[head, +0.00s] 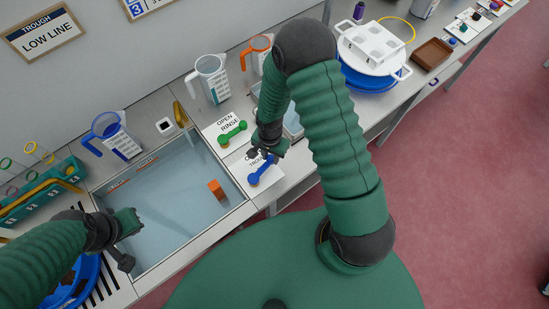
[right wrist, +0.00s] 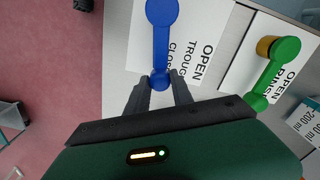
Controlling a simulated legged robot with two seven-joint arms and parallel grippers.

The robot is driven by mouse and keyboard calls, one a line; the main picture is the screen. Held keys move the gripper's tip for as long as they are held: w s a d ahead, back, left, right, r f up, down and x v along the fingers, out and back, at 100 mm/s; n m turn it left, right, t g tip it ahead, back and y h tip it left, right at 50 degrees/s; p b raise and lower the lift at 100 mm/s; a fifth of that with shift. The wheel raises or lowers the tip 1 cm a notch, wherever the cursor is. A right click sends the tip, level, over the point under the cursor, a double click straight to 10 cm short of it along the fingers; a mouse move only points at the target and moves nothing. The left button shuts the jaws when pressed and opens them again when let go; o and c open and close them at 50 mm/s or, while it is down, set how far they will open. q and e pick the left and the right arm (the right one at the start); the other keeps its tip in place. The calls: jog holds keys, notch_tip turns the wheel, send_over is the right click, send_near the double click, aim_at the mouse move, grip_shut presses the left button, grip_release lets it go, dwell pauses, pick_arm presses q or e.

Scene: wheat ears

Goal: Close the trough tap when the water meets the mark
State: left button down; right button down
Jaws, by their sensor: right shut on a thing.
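The trough (head: 243,207) is a sunken basin holding pale blue water (head: 175,205), with an orange block (head: 215,189) in it. Small red marks (head: 147,162) show on its back wall; I cannot tell exactly how the water stands against them. The blue trough tap lever (head: 262,170) lies on a white card by the trough's right side. It also shows in the right wrist view (right wrist: 160,40). My right gripper (right wrist: 160,82) is shut on the lever's near end. My left gripper (head: 128,240) is over the trough's left end; its fingers are unclear.
A green rinse tap lever (head: 232,132) sits close behind the blue one, also in the right wrist view (right wrist: 275,70). A sign (head: 45,34) reads TROUGH LOW LINE. Jugs (head: 110,135) stand behind the trough. A green tube rack (head: 40,195) is at left.

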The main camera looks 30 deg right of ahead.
jog(key=w+n, duration=0.1)
jog(key=w+a+n, duration=0.1)
jog(key=n, duration=0.1)
jog(key=shift+w+a, duration=0.1)
jog(key=shift+w, duration=0.05)
pick_arm(q)
jog(key=shift+f, duration=0.4)
pick_arm(e)
jog(key=c, duration=1.5)
grip_release()
jog(key=o, duration=0.4)
jog(key=shift+r, duration=0.1)
pick_arm(q)
jog(key=shift+s+a+b, duration=0.15)
jog(key=shift+a+b, duration=0.15)
jog(key=shift+a, duration=0.1)
pick_arm(e)
jog(key=shift+s+a, duration=0.1)
jog(key=shift+s, duration=0.1)
